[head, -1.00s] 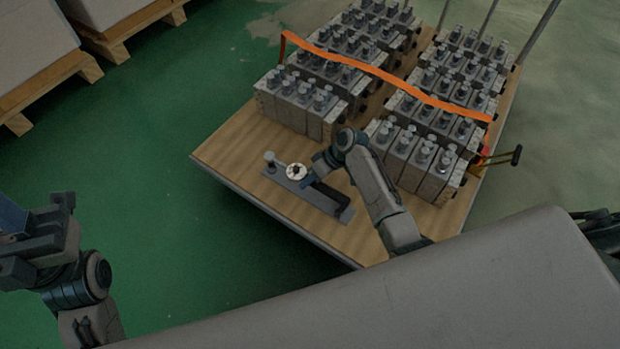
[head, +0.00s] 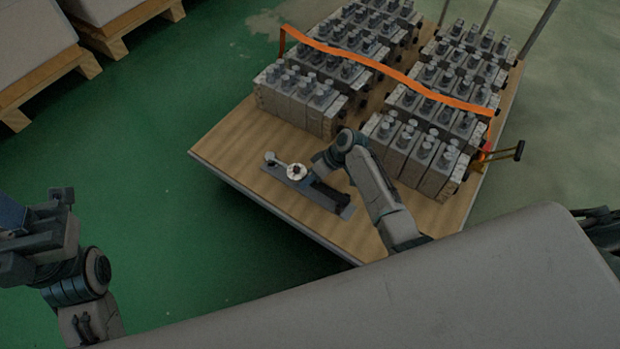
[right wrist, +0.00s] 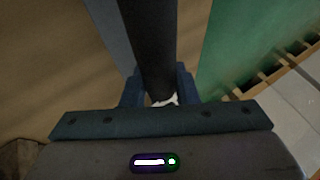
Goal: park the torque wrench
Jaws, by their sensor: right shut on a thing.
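The torque wrench has a silver head, a round pale dial (head: 297,172) and a black handle (head: 328,196). In the head view it lies along, and at or just above, a narrow grey plate (head: 343,212) on the wooden deck. I cannot tell whether it touches the plate. My right gripper (head: 310,182) is shut on the wrench between dial and handle, and my forearm comes in from the right. In the right wrist view the black handle (right wrist: 148,40) runs between my two blue fingers (right wrist: 158,88). My left gripper (head: 35,232) is off at the left, away from the deck; its jaw opening is unclear.
Rows of grey valve blocks (head: 295,103) stand on the wooden deck (head: 232,140), close behind and right of my right arm. An orange strap (head: 385,72) crosses them to a ratchet with a black handle (head: 505,152). Bare deck lies left of the plate. Pallets (head: 45,85) stand upper left.

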